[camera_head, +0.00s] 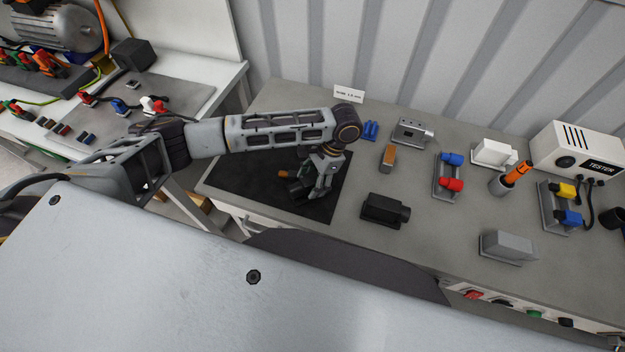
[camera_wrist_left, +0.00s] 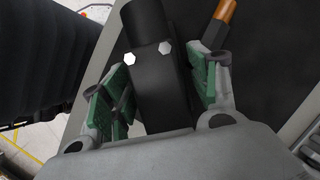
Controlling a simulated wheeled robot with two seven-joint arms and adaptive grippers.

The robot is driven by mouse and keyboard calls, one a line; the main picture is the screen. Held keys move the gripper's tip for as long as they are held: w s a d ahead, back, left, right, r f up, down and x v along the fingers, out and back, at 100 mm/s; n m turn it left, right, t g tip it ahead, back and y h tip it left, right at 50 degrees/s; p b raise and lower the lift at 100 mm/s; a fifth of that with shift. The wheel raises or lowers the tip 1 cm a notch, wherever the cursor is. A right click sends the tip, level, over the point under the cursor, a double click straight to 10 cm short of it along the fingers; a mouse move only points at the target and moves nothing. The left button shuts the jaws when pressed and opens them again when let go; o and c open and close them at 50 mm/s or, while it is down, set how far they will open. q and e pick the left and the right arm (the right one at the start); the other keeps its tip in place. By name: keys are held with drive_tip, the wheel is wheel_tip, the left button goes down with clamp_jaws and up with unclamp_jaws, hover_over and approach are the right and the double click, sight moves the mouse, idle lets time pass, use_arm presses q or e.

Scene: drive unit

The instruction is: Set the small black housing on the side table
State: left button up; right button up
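My left gripper (camera_head: 304,190) points down over the black mat (camera_head: 236,180) on the grey-topped table (camera_head: 345,225). A black housing (camera_wrist_left: 160,75) with a round barrel end lies between its green-padded fingers in the left wrist view. The pads look close to both sides, but I cannot tell whether they press on it. In the head view the gripper mostly hides it. Another black housing (camera_head: 383,209) with a short barrel stands on the grey top right of the mat. My right gripper is not in view.
A brown-tipped tool (camera_wrist_left: 222,20) lies close beside the right finger. The grey table also bears an orange-brown block (camera_head: 388,157), a grey block (camera_head: 507,246), coloured connectors (camera_head: 451,184) and a tester (camera_head: 577,151). A left bench (camera_head: 170,97) holds a motor (camera_head: 55,25).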

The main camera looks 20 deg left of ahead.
use_arm(q)
drive_tip(key=shift+r, duration=0.1)
drive_tip(key=shift+v, duration=6)
drive_tip(key=shift+s, duration=0.15)
